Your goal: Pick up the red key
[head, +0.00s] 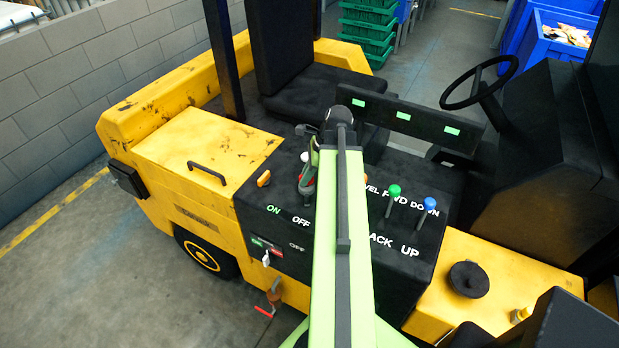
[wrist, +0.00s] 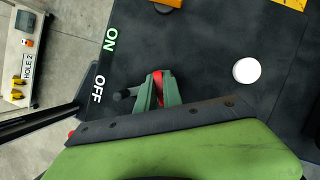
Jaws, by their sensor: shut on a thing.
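The red key (wrist: 158,80) shows as a narrow red strip between the green fingertips of my gripper (wrist: 156,92) in the wrist view. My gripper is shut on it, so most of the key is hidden.
A white knob (wrist: 246,70) stands close by on the panel, with an orange knob (head: 263,178) to the left. Green (head: 393,193) and blue (head: 428,205) levers stand to the right. A red valve handle (head: 272,298) sits low on the yellow vehicle's side. A steering wheel (head: 480,82) is at the upper right.

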